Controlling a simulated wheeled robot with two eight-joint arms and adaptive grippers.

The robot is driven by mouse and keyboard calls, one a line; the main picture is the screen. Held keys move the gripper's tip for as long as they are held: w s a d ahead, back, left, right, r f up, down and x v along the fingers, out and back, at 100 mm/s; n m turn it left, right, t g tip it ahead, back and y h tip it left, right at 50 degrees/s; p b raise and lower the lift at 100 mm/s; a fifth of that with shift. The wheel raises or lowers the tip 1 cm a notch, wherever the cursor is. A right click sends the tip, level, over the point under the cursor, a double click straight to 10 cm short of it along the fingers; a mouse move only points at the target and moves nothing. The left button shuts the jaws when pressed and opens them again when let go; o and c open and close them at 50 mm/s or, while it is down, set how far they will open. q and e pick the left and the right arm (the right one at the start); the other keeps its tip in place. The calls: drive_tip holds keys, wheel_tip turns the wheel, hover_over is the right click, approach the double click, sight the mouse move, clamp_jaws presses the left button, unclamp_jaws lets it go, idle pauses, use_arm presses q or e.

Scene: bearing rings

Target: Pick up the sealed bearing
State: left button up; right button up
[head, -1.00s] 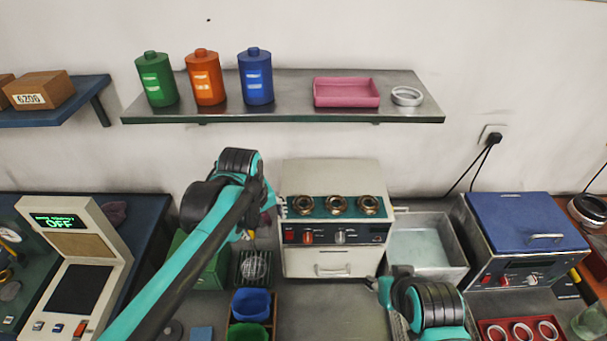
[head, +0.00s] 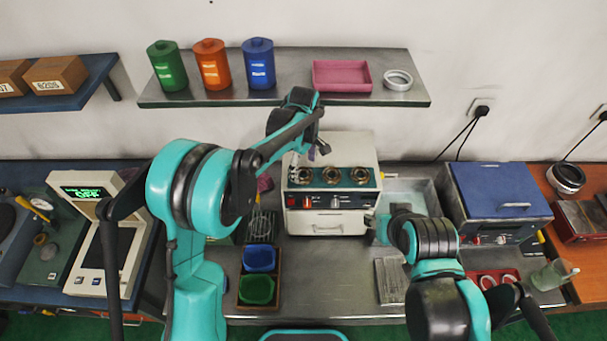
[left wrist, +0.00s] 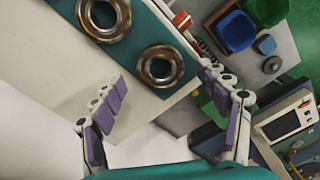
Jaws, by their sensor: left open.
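Three bearing rings, left (head: 304,176), middle (head: 331,175) and right (head: 359,175), sit in a row on the teal panel of a cream machine (head: 334,145). I cannot tell which one is sealed. Two bearings show close up in the left wrist view, one at the top edge (left wrist: 84,22) and one near the middle (left wrist: 143,72); both have dark centres and metallic rims. My left gripper (left wrist: 162,80) is open and empty, its purple-padded fingers spread near the middle one. In the head view it hangs over the machine's left part (head: 314,153). My right gripper is mostly hidden behind its arm, by the metal tray.
A shelf (head: 290,90) above the machine bears three canisters, a pink tray (head: 342,75) and a silver ring (head: 398,80). A metal tray (head: 418,195) and a blue-lidded box (head: 500,190) stand to the right. Blue (head: 259,258) and green (head: 257,289) bins stand in front.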

use_arm(q)
wheel_tip(320, 180, down, 2)
drive_tip(key=shift+f, duration=0.15)
drive_tip(key=c, duration=1.2)
